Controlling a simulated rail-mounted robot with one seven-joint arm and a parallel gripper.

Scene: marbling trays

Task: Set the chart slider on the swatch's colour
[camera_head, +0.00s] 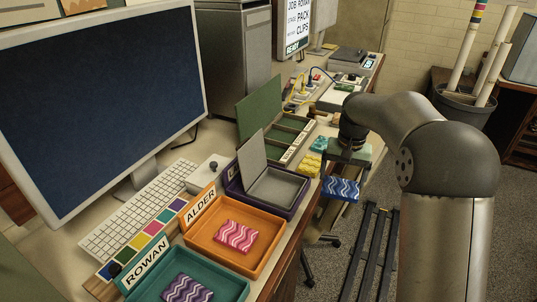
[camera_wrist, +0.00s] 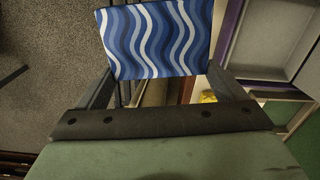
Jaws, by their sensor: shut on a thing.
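My gripper (camera_head: 342,174) is shut on a swatch with blue and white waves (camera_head: 340,189). It holds the swatch in the air, right of the desk edge. In the wrist view the same swatch (camera_wrist: 158,38) sits between the two fingers. The colour chart (camera_head: 141,244) is a strip of coloured squares on a wooden base, lying in front of the keyboard. A dark round knob (camera_head: 115,269), seemingly the slider, sits at its near end, close to the blue square. My gripper is well away from the chart.
An orange ALDER tray (camera_head: 258,268) holds a pink swatch; a teal ROWAN tray (camera_head: 236,290) holds a purple one. An empty purple tray (camera_head: 297,205) and a green tray (camera_head: 259,117) stand beyond. Yellow swatches (camera_head: 308,164) lie nearby. A monitor (camera_head: 100,100) and keyboard (camera_head: 135,208) stand left.

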